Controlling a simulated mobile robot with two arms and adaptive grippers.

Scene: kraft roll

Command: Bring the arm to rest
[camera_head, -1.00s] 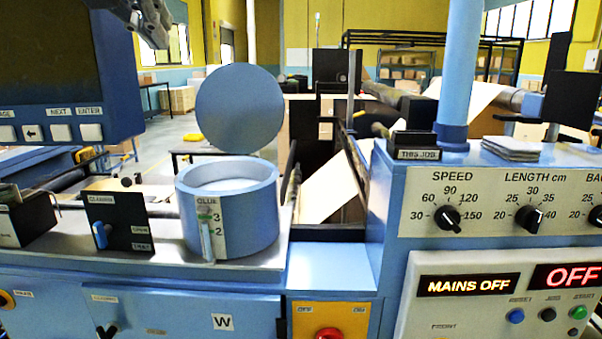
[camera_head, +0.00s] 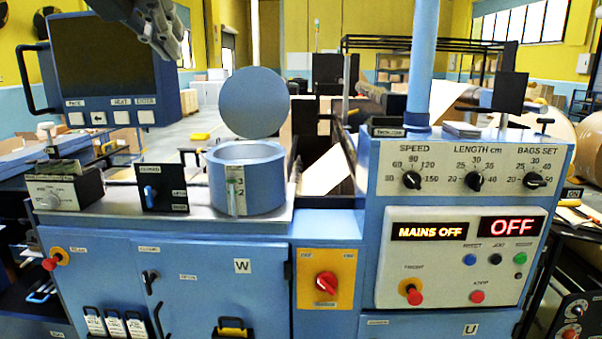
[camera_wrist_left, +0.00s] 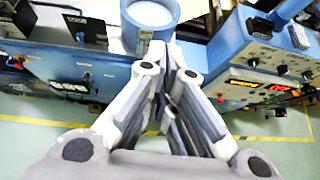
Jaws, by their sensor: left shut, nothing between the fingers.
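My left gripper (camera_head: 174,46) hangs at the top left of the head view, in front of the upper edge of the screen panel. In the left wrist view its fingers (camera_wrist_left: 160,62) are closed together with nothing between them. Beyond the fingertips in that view is the blue glue pot (camera_wrist_left: 151,20); the gripper appears apart from it. In the head view the glue pot (camera_head: 247,185) stands on the metal shelf with its round lid (camera_head: 254,102) raised. My right gripper is not in view.
The machine has a control panel (camera_head: 466,255) reading MAINS OFF and OFF, a red rotary switch (camera_head: 326,285) on yellow, and a screen panel (camera_head: 112,70) at left. A blue post (camera_head: 423,60) rises at right. Kraft rolls (camera_head: 590,150) stand at far right. Open floor shows behind the machine.

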